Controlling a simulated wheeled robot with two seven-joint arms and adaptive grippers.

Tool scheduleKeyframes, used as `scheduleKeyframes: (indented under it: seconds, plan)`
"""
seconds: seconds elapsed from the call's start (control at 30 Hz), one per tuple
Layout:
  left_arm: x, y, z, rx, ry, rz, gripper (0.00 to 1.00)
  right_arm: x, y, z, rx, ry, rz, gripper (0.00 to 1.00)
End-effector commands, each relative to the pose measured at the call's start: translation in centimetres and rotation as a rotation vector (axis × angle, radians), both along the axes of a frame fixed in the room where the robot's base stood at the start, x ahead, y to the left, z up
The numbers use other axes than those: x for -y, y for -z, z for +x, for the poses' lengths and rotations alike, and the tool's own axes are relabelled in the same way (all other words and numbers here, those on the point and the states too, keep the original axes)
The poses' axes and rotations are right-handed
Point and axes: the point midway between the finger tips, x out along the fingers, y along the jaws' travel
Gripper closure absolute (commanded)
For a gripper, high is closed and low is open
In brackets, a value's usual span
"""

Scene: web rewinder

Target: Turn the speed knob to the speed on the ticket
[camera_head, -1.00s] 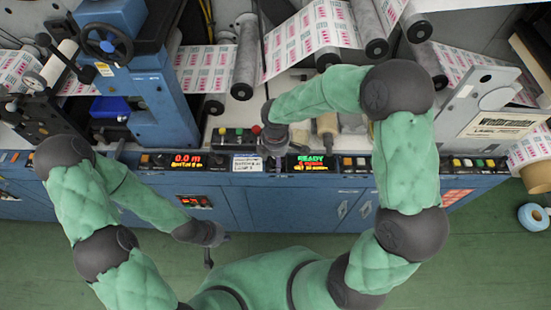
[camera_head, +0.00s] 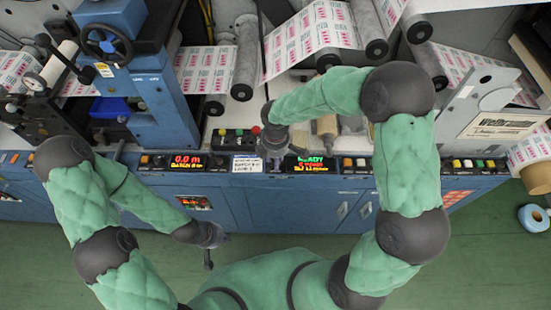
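The white ticket (camera_head: 247,164) with handwritten black text lies on the blue control panel; its writing is too small to read surely. Right of it a black display (camera_head: 309,164) shows green, red and yellow text, its left end partly covered. My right gripper (camera_head: 273,163) points down at the panel between ticket and display. Its wrist hides its fingertips and whatever is beneath them. I cannot make out the speed knob; it may be hidden there. My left gripper (camera_head: 217,252) hangs in front of the cabinet, its fingers apart and empty.
A second display (camera_head: 188,162) with red digits sits left of the ticket. Coloured buttons (camera_head: 354,162) line the panel. A small button box (camera_head: 237,136) with a red button stands behind it. Printed web and rollers (camera_head: 245,60) fill the back. Green floor lies in front.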

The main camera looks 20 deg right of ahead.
Motion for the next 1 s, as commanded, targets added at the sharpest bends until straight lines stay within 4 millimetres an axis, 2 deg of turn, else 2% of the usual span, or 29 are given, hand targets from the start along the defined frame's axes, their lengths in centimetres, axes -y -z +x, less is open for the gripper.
scheduleKeyframes:
  seconds: [0.7, 1.0]
  plan:
    - [0.0, 1.5, 0.0, 0.0, 0.0, 0.0, 1.0, 0.0, 0.1, 0.0, 0.001, 0.636, 0.0, 0.99]
    - [0.0, 2.0, 0.0, 0.0, 0.0, 0.0, 1.0, 0.0, 0.1, 0.0, -0.001, 0.831, 0.0, 0.99]
